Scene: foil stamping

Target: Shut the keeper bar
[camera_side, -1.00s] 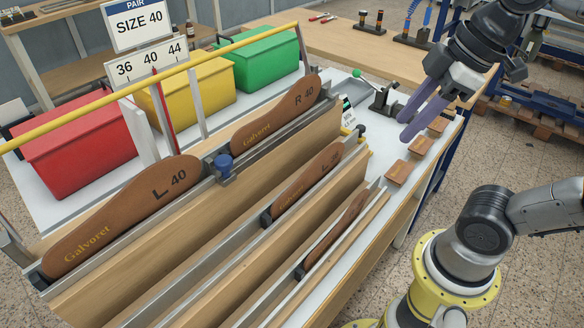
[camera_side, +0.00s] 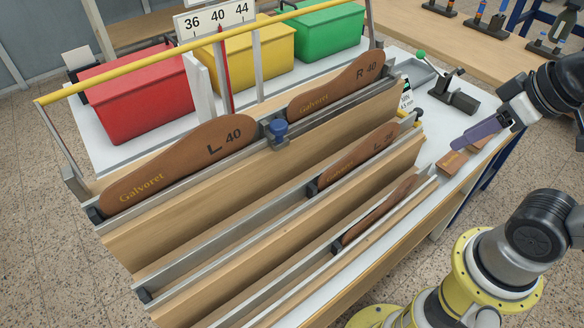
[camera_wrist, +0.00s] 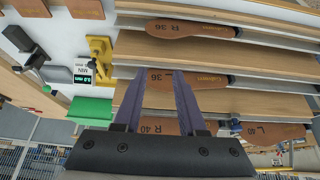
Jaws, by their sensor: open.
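The keeper bar appears to be the long yellow bar (camera_side: 160,62) in the side view. It stands raised above the back of the sole rack, on grey end arms, clear of the soles.
A blue knob (camera_side: 278,129) sits between the two back soles. Red (camera_side: 135,95), yellow (camera_side: 258,50) and green (camera_side: 322,32) bins stand behind the bar.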

